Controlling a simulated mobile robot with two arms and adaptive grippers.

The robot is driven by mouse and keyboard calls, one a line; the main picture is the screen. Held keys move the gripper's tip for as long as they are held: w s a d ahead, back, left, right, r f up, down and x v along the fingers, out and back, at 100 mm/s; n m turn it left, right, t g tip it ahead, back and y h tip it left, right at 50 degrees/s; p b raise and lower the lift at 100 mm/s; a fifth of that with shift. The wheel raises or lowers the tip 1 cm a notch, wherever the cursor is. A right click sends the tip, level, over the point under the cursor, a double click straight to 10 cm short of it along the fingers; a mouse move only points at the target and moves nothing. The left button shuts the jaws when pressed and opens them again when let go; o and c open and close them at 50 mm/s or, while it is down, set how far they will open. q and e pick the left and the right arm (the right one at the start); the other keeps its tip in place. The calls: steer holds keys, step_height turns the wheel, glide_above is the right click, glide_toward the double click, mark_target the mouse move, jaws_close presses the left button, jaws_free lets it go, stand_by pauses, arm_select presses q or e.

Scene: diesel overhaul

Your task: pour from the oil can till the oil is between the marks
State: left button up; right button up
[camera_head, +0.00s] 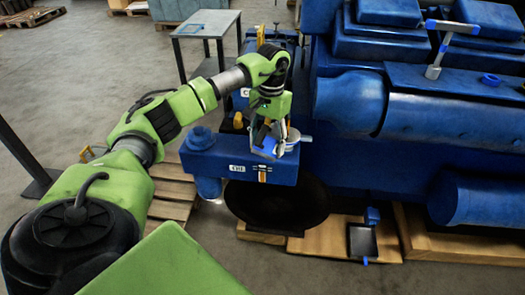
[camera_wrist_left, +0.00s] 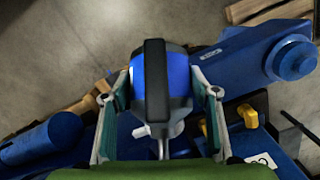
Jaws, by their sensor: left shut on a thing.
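My left gripper (camera_head: 273,138) is shut on the oil can (camera_head: 266,150), above the blue oil housing (camera_head: 215,160) on the engine's near end. In the left wrist view the can (camera_wrist_left: 179,82) is blue with a black handle, between the fingers of the gripper (camera_wrist_left: 163,100). The can's spout tip is not clear, and I see no oil stream. The housing has an OIL label and a small upright gauge (camera_head: 262,175); its marks and oil level are too small to read. A round blue neck (camera_head: 200,138) rises at the housing's left; it also shows in the wrist view (camera_wrist_left: 292,58). My right gripper is not in view.
The large blue engine (camera_head: 350,105) fills the right side, with a T-handled tool (camera_head: 440,48) on top. A dark round wheel (camera_head: 278,205) sits below the housing. A grey table (camera_head: 205,24) stands behind. Wooden pallets (camera_head: 172,190) lie below; the floor at left is open.

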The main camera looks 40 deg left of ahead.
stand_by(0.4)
arm_select(q)
steer(key=shift+r, duration=0.15)
stand_by(1.0)
steer(key=shift+r+g, duration=0.1)
steer(key=shift+g, duration=0.3)
steer(key=shift+r+p, duration=0.15)
steer(key=shift+p, duration=0.15)
stand_by(0.6)
steer(key=shift+w+r+g+b, duration=0.25)
steer(key=shift+r+g+b, duration=0.15)
steer(key=shift+g, duration=0.6)
stand_by(4.2)
